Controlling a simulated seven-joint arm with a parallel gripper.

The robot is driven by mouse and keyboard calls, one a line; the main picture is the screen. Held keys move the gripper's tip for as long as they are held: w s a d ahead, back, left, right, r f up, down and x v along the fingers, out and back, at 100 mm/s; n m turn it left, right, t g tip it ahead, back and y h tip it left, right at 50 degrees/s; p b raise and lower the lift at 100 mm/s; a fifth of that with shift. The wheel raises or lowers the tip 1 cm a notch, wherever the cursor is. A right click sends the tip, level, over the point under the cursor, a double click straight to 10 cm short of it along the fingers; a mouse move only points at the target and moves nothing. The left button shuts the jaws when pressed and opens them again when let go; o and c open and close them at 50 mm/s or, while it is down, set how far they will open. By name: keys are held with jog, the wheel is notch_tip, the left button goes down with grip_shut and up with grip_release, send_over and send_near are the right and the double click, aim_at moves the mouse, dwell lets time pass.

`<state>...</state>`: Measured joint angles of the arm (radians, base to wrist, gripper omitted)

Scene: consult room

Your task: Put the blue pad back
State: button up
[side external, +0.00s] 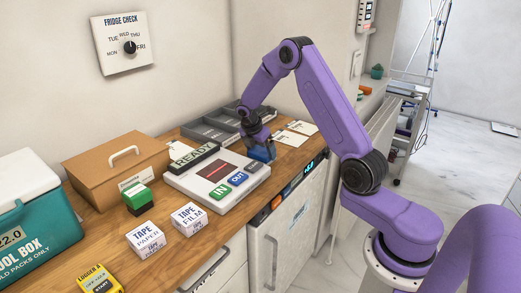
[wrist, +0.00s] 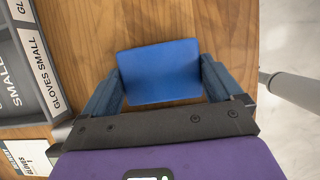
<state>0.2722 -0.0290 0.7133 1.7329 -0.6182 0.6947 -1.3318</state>
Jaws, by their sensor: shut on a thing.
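The blue pad (wrist: 160,72) is a plain blue block between the two fingers of my gripper (wrist: 157,85) in the wrist view. Both fingers press on its sides, and my gripper is shut on it. In the side external view my gripper (side external: 258,140) points down over the wooden counter, with the blue pad (side external: 262,153) low between its fingers, just behind the white READY device. I cannot tell whether the pad touches the counter.
A grey divided tray (side external: 208,131) stands behind, and white cards (side external: 300,127) lie to the right. The white device (side external: 180,181) has IN and OUT keys. A cardboard box (side external: 90,170), tape boxes (side external: 145,238) and a green-topped block (side external: 138,196) stand left.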

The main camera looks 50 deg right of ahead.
jog(key=o, duration=0.6)
jog(key=shift+f, duration=0.1)
jog(key=v, duration=1.1)
jog(key=s+a+r+m+t+y, duration=0.1)
jog(key=s+a, duration=0.1)
jog(key=a, duration=0.4)
jog(key=s+a+r, duration=0.2)
jog(key=a, duration=0.4)
jog(key=s+a+m+y, duration=0.2)
jog(key=s+a, duration=0.5)
jog(key=s, duration=0.2)
jog(key=s+a, duration=0.1)
jog(key=s, duration=0.6)
jog(key=s+a+m+y, duration=0.1)
jog(key=s, duration=0.7)
jog(key=s+a+m, duration=0.1)
jog(key=s, duration=0.6)
jog(key=shift+s+f+g+y, duration=0.35)
jog(key=shift+f+g+y, duration=0.05)
